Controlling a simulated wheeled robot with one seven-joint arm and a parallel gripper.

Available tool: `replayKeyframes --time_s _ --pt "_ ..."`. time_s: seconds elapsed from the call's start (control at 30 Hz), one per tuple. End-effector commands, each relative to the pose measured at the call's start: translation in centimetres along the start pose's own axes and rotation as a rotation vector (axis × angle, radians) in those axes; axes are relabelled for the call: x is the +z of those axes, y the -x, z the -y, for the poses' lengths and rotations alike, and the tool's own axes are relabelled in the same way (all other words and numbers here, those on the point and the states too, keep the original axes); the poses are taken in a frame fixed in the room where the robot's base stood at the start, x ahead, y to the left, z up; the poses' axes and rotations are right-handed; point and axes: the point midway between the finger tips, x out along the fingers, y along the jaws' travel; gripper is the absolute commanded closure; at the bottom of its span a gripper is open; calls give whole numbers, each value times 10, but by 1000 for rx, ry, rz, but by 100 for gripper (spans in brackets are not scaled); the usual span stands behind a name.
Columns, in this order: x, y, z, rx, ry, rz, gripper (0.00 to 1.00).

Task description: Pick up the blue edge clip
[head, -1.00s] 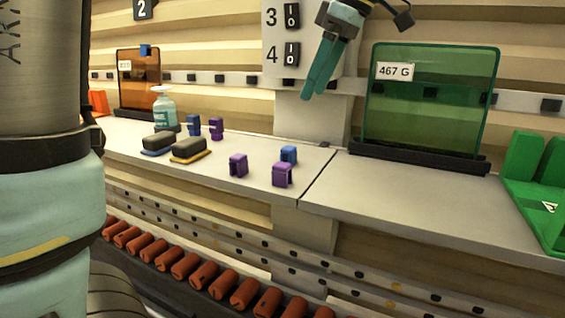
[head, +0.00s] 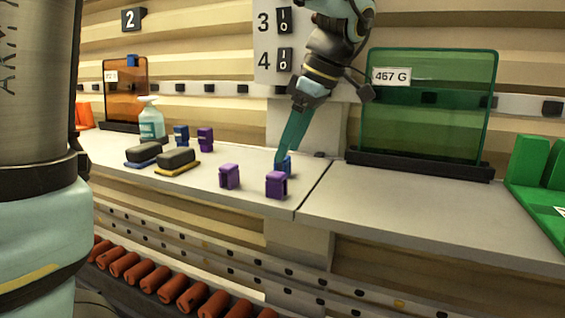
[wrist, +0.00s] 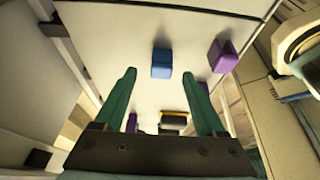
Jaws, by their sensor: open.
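A blue edge clip (head: 286,168) sits on the grey counter near the seam, partly hidden behind my gripper's fingers and a purple clip. In the wrist view the blue clip (wrist: 162,64) shows just beyond my fingertips, roughly centred between them. My gripper (head: 281,158) has teal fingers pointing down at this clip. In the wrist view my gripper (wrist: 160,77) is open with nothing between its fingers. Another blue clip (head: 181,136) stands farther left, and one more blue clip (head: 132,60) sits on the top edge of the orange panel.
A purple clip (head: 276,185) stands close in front of the near blue clip. Other purple clips (head: 229,176) (head: 205,139) stand to the left. Two sponge-like blocks (head: 176,160) and a spray bottle (head: 151,120) are farther left. A green panel (head: 428,110) stands at right; the counter before it is clear.

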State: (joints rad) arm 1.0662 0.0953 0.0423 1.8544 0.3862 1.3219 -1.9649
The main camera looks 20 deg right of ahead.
Motion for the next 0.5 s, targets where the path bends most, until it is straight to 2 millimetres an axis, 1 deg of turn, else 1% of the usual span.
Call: replayKeyframes --time_s 0.1,0.23,0.33,0.5 --pt "-4 -16 3 -6 0 -2 28" --pt "-3 -33 3 -3 1 0 28" --pt "-2 -39 3 -3 1 0 28" --pt "-2 -40 2 -1 1 1 28"
